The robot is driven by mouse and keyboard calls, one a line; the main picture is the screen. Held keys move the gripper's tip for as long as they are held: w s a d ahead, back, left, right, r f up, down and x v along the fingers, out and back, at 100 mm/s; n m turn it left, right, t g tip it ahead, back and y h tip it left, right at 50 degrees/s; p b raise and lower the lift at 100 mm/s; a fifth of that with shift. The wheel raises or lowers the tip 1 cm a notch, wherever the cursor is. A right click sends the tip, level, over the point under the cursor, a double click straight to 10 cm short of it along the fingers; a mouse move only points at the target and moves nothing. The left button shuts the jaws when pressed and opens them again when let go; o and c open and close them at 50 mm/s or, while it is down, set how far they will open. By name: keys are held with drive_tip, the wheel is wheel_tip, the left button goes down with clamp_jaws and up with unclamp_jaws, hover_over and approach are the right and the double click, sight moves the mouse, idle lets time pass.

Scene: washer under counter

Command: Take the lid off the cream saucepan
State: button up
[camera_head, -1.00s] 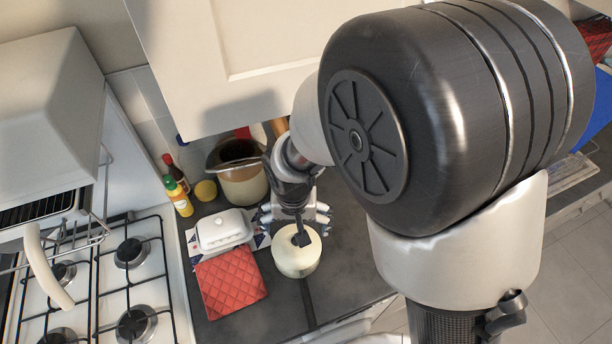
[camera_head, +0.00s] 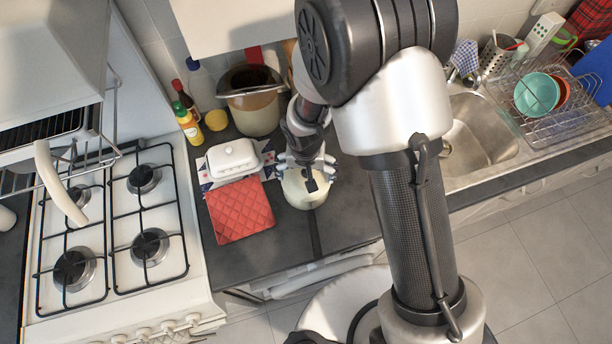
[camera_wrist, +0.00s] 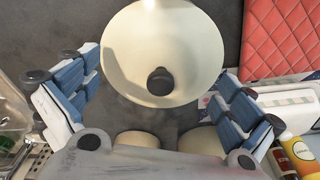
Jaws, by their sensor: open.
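The cream saucepan (camera_head: 305,198) stands on the dark counter near its front edge, with its lid on. In the wrist view the round cream lid (camera_wrist: 135,45) fills the top middle, its dark knob (camera_wrist: 160,81) near the lid's lower edge. My gripper (camera_head: 307,162) is just behind and above the saucepan, with a dark part in front of the lid. In the wrist view my gripper (camera_wrist: 156,98) is open, its blue-grey fingers spread on either side of the lid. Nothing is between them in a grip. The saucepan's walls are mostly hidden in the wrist view.
A red quilted mat (camera_head: 240,209) and a white butter dish (camera_head: 233,158) lie left of the saucepan. A brown-and-cream crock (camera_head: 254,112) and bottles (camera_head: 188,126) stand behind. The gas hob (camera_head: 115,235) is left, the sink (camera_head: 480,135) right.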

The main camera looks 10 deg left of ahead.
drive_tip(key=c, duration=1)
drive_tip(key=shift+s+d, duration=0.1)
drive_tip(key=shift+s, duration=0.05)
drive_tip(key=c, duration=0.6)
